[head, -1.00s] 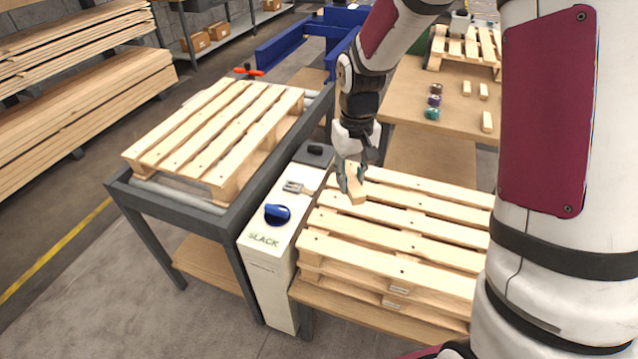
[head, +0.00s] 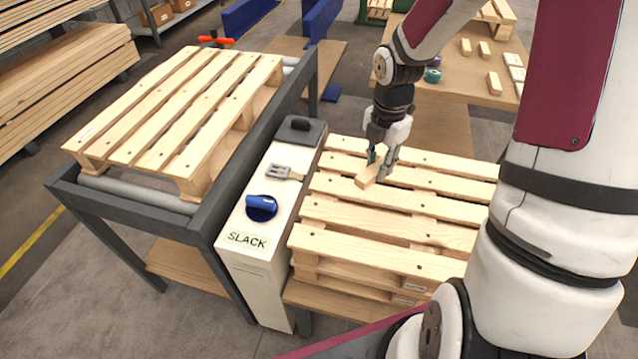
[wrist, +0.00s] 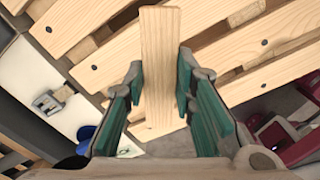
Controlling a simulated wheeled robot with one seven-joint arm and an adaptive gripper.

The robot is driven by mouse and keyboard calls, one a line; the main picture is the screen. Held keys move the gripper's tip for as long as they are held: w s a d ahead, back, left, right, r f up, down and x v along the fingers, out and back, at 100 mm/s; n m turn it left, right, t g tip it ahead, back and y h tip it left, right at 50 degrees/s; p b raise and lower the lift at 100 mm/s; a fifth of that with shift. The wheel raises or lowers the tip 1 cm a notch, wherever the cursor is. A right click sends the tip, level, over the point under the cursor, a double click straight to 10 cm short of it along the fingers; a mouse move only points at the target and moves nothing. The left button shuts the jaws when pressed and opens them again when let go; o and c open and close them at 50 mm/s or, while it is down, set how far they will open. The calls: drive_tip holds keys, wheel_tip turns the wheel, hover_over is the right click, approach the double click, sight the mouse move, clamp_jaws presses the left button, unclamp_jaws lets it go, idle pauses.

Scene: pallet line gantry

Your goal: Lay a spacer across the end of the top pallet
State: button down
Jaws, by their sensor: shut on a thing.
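My gripper (head: 378,163) is shut on a short pale wooden spacer (head: 368,174), held over the top pallet (head: 400,232) of the stack on the right. In the wrist view the spacer (wrist: 160,60) stands between the green finger pads of my gripper (wrist: 160,95), and the pallet slats (wrist: 215,45) lie beyond it. In the head view the spacer is over the far slats, towards the pallet's left end. I cannot tell whether it touches the slats.
Another pallet (head: 165,112) lies on a roller frame further left. A bench (head: 455,88) behind carries several loose wooden blocks.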

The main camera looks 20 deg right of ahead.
drive_tip(key=f+n, duration=0.1)
drive_tip(key=d+f+n+b, duration=0.1)
drive_tip(key=n, duration=0.2)
drive_tip(key=shift+s+d+f+n+b, duration=0.2)
drive_tip(key=shift+d+f+n+b, duration=0.1)
drive_tip(key=shift+d+f+n, duration=0.1)
drive_tip(key=shift+f+n, duration=0.2)
drive_tip(key=shift+n, duration=0.4)
drive_tip(key=b, duration=0.4)
hover_over(321, 180)
drive_tip(key=shift+d+f, duration=0.1)
drive_tip(key=shift+f, duration=0.7)
drive_tip(key=shift+f+b, duration=0.6)
drive_tip(key=shift+f, duration=1.1)
drive_tip(key=shift+f, duration=0.2)
drive_tip(key=c, duration=1.4)
unclamp_jaws()
drive_tip(key=shift+o, duration=0.3)
drive_tip(key=shift+r, duration=0.1)
